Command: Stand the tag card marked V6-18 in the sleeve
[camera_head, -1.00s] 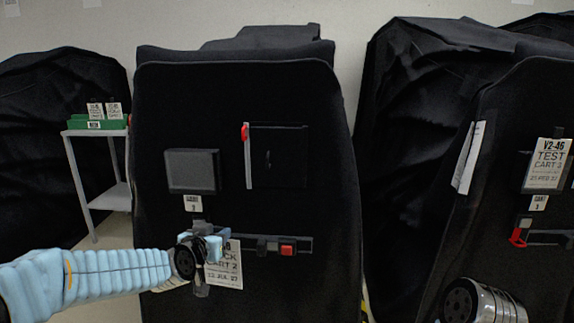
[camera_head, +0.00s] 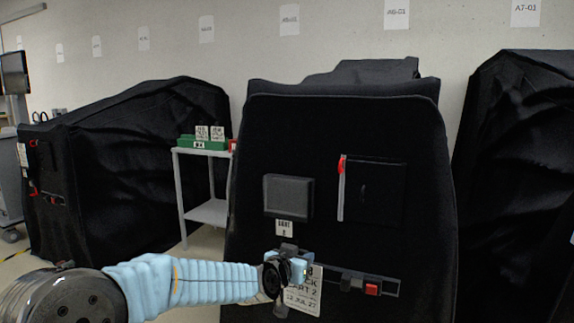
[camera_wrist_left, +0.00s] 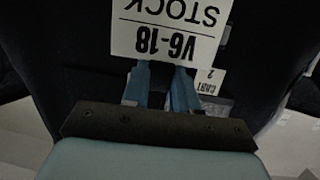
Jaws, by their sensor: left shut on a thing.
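The tag card marked V6-18 (camera_wrist_left: 165,35) is white with dark print and appears upside down in the left wrist view. In the head view the card (camera_head: 304,292) hangs upright in front of the black covered cart, partly hidden by my gripper. My left gripper (camera_head: 297,268) is shut on its top edge; the fingertips (camera_wrist_left: 162,75) show in the wrist view. The sleeve (camera_head: 289,197) appears to be the dark, empty-looking pocket on the cart's front, above the card and gripper. My right gripper is out of view.
A CART 2 label (camera_head: 284,228) sits under the pocket. A dark panel (camera_head: 375,190) with a red-tipped strip (camera_head: 341,185) is to the right. A rail with a red block (camera_head: 372,289) runs below. A side table (camera_head: 205,150) holds a green tray with cards.

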